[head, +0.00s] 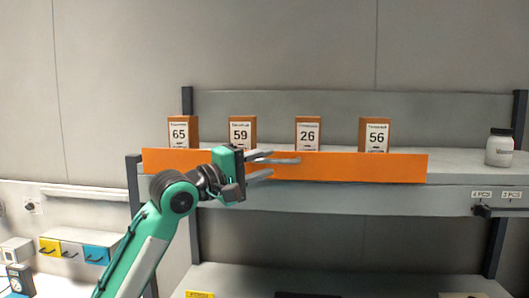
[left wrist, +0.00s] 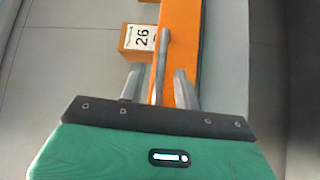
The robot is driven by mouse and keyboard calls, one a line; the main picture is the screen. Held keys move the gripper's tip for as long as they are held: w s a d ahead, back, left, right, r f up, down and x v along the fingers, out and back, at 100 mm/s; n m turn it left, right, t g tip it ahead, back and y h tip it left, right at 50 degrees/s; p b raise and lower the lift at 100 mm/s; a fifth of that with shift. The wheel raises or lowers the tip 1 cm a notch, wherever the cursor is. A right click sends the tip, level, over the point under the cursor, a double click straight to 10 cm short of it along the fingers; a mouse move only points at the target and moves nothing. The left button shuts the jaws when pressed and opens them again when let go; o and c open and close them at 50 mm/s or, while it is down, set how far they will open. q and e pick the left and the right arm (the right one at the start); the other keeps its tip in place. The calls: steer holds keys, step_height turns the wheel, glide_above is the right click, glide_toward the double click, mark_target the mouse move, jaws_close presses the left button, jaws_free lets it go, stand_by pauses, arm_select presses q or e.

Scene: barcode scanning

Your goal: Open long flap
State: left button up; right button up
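The long flap looks to be the long orange panel (head: 350,167) standing upright along the front edge of the upper shelf. It also runs up the left wrist view (left wrist: 180,25). My left gripper (head: 266,164) is in front of the panel, left of its middle, pointing right. Its two outer fingers are spread apart, as the left wrist view (left wrist: 157,88) also shows. A thin grey bar (left wrist: 162,60) lies between them, with gaps on both sides. I cannot tell whether it is fixed to the panel or whether anything touches it. My right gripper is not in view.
Orange boxes numbered 65 (head: 181,131), 59 (head: 241,132), 26 (head: 308,132) and 56 (head: 375,134) stand behind the panel. A white jar with a dark lid (head: 499,148) stands at the shelf's right end. A lower shelf (head: 350,283) is below.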

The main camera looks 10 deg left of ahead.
arm_select(q)
steer(key=shift+w+d, duration=0.35)
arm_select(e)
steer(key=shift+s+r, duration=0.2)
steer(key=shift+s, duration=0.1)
arm_select(q)
jaws_close()
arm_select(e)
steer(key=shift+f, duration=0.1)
